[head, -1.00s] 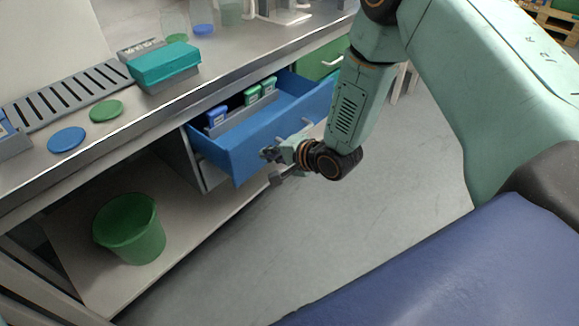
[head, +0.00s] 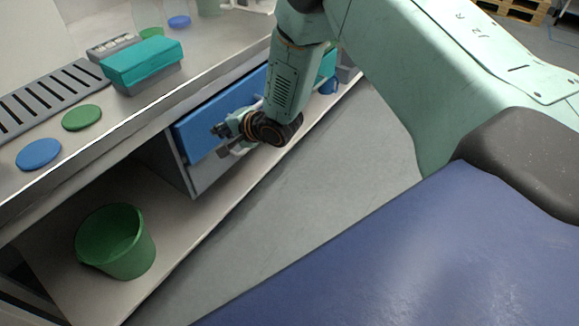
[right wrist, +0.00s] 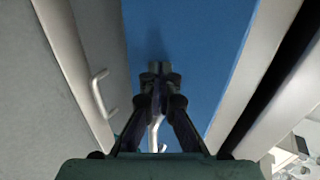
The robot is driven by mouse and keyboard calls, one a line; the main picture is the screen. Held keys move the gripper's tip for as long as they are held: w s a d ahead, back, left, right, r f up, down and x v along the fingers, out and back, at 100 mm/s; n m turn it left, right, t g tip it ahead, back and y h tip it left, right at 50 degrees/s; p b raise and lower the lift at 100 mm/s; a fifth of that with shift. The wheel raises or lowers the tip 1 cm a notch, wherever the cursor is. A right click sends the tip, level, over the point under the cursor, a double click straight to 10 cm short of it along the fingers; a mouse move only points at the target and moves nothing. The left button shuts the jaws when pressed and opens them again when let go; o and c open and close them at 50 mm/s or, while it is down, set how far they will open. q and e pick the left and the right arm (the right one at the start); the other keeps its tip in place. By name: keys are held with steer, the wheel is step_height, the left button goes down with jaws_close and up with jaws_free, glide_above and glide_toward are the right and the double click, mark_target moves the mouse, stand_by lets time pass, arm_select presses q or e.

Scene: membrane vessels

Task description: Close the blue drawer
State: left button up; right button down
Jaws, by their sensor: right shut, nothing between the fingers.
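The blue drawer (head: 200,127) sits under the bench top, and its front now looks about flush with the cabinet. Its inside does not show. My right gripper (head: 222,131) is shut and empty at the drawer front, with its fingertips against or very near the blue panel. In the right wrist view the gripper (right wrist: 158,70) points at the blue front (right wrist: 190,40), and a pale handle shows just below the fingers; whether they touch it I cannot tell. My left gripper is not in view.
A green bucket (head: 116,242) stands on the lower shelf (head: 185,225). On the bench are a teal box (head: 142,62), a grey slotted rack (head: 45,95), a green disc (head: 82,117) and a blue disc (head: 38,154). The floor (head: 330,200) in front is clear.

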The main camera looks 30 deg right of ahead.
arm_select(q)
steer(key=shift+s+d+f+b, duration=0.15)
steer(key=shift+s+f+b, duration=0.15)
arm_select(e)
steer(key=shift+w+a+r, duration=0.1)
steer(key=shift+w+a, duration=0.15)
steer(key=shift+w, duration=0.4)
steer(key=shift+w+a+r, duration=0.1)
steer(key=shift+w+a, duration=0.15)
steer(key=shift+w, duration=0.45)
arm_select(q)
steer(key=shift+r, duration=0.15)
